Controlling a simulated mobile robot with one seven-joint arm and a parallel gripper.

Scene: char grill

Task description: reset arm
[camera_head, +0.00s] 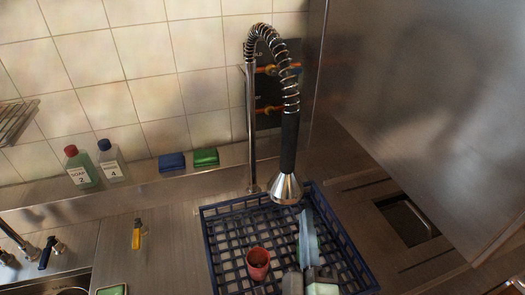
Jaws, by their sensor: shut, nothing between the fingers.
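My gripper and arm do not show for certain in the head camera view. The task line names no object. A blue dish rack (213,243) stands on the steel counter at the bottom centre. In it are a red cup (258,262), a pale blue plate standing on edge (308,240), and a grey item (292,283) and a whitish-green item (322,286), both cut off by the bottom edge of the picture.
A spring-hose sprayer (287,150) hangs over the rack. Soap bottles (80,166) and blue (172,161) and green sponges (206,157) sit on the back ledge. A yellow-handled tool (136,235) lies left. A steel panel (430,110) stands right.

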